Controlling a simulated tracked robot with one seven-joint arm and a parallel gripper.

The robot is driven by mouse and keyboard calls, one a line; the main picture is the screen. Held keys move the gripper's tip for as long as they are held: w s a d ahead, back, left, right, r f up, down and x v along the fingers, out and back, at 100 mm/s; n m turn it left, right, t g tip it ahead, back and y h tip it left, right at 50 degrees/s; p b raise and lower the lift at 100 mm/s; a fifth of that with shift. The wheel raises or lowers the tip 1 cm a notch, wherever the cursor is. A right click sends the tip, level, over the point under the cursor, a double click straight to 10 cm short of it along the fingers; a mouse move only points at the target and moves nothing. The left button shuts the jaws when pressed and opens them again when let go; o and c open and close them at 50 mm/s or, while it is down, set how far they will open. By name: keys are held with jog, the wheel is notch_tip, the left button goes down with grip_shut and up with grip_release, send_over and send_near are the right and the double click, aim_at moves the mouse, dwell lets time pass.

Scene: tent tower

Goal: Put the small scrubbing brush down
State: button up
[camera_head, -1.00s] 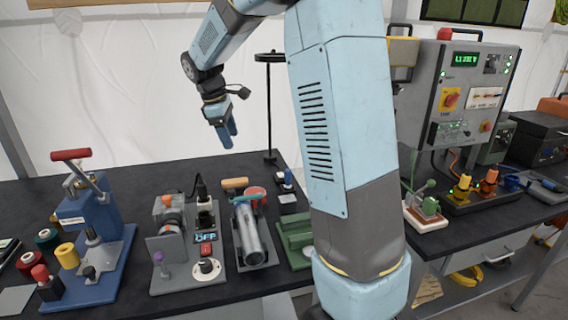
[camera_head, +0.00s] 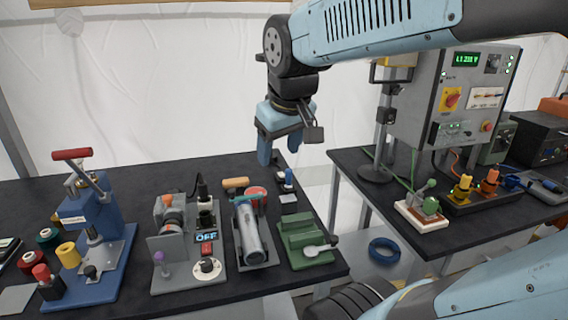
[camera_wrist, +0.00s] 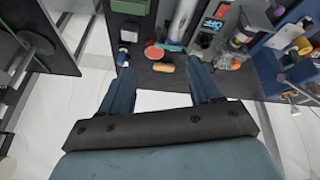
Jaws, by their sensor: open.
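A small orange-tan block with rounded ends (camera_head: 236,183) lies on the dark bench top, behind the silver cylinder. It looks like the small scrubbing brush, but its bristles cannot be made out. In the wrist view the orange-tan block (camera_wrist: 163,67) lies flat near the bench edge, beyond and below my fingertips, in line with the gap between them. My gripper (camera_head: 280,150) is open and empty, pointing down above the back right of the bench. In the wrist view its two blue fingers (camera_wrist: 162,82) are spread apart with nothing between them.
A red round item (camera_head: 256,193) and a silver cylinder in a cradle (camera_head: 248,235) are close to the block. A green fixture (camera_head: 303,240) stands at the bench's right end. A blue lever press (camera_head: 88,225) is at left. Bare bench top lies behind the tools.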

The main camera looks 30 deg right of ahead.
jog(key=s, duration=0.1)
jog(key=s+f+m, duration=0.1)
jog(key=s, duration=0.1)
jog(key=s+m, duration=0.1)
jog(key=shift+s+a+f+t, duration=0.1)
jog(key=shift+s+f+t, duration=0.2)
jog(key=shift+t, duration=0.1)
dwell(0.9)
